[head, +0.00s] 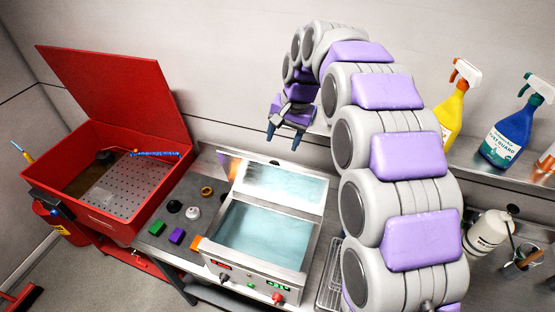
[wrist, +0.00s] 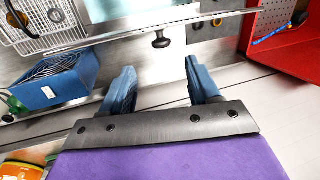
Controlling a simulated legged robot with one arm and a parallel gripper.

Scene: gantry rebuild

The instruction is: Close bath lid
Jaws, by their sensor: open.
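The bath (head: 238,268) is a steel box with a front control panel and pale blue liquid inside. Its lid (head: 262,172) stands raised at the back edge, so the bath is open. My gripper (head: 287,135) is above and behind the lid, fingers pointing down, open and empty, apart from the lid. In the wrist view my gripper (wrist: 162,82) shows two blue fingers spread apart with nothing between them. A dark knob (wrist: 161,40), apparently on the lid, lies just beyond the fingertips and is not touched.
A red parts washer (head: 120,215) with a raised lid stands left. Coloured blocks and rings lie on the bench (head: 195,220) between. Yellow (head: 452,115) and blue (head: 505,130) spray bottles stand on the shelf right.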

